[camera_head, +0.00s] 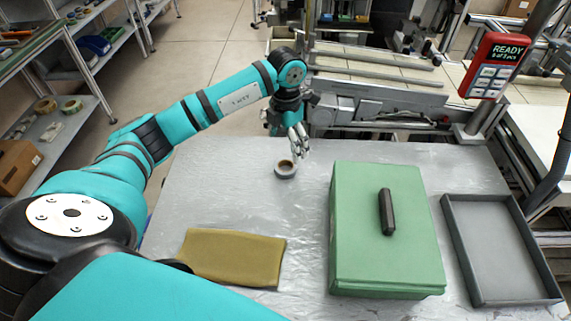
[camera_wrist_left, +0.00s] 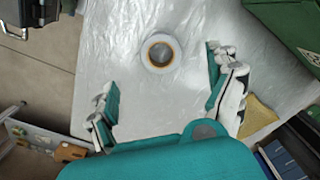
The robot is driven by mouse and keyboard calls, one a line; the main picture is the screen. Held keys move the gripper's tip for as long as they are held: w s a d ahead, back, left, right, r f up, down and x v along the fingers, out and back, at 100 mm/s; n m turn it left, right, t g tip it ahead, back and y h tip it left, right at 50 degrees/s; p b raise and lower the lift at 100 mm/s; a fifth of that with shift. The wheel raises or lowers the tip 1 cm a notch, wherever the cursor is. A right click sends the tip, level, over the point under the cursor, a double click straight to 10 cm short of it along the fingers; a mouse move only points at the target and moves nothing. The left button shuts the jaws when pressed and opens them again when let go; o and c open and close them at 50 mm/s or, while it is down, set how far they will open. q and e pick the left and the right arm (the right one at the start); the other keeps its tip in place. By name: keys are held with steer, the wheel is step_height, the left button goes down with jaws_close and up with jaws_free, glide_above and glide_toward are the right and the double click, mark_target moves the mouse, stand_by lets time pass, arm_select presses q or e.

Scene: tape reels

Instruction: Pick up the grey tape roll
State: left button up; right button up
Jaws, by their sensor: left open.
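The grey tape roll (camera_head: 286,169) lies flat on the plastic-covered table (camera_head: 230,200), left of the green box. In the left wrist view the roll (camera_wrist_left: 160,53) shows as a pale ring with a brown inner rim, ahead of and between the two fingers. My left gripper (camera_head: 300,140) is above the table, close to the roll on its far side. In the left wrist view the left gripper (camera_wrist_left: 163,90) is open and empty, its fingers wide apart. It does not touch the roll. My right gripper is not in either view.
A green lidded box (camera_head: 365,260) with a dark handle stands right of the roll. An open grey tray (camera_head: 451,225) lies at the far right. A folded mustard cloth (camera_head: 230,257) lies at the front left. Shelves stand left; rails border the table's back.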

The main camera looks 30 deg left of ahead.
mark_target(286, 163)
arm_select(q)
step_height(286, 163, down, 3)
steer(key=shift+w, duration=0.1)
step_height(286, 163, down, 5)
steer(key=shift+r+p, duration=0.1)
steer(key=shift+p, duration=1.05)
steer(key=shift+f, duration=0.25)
steer(key=c, duration=1.1)
steer(key=shift+c, duration=0.7)
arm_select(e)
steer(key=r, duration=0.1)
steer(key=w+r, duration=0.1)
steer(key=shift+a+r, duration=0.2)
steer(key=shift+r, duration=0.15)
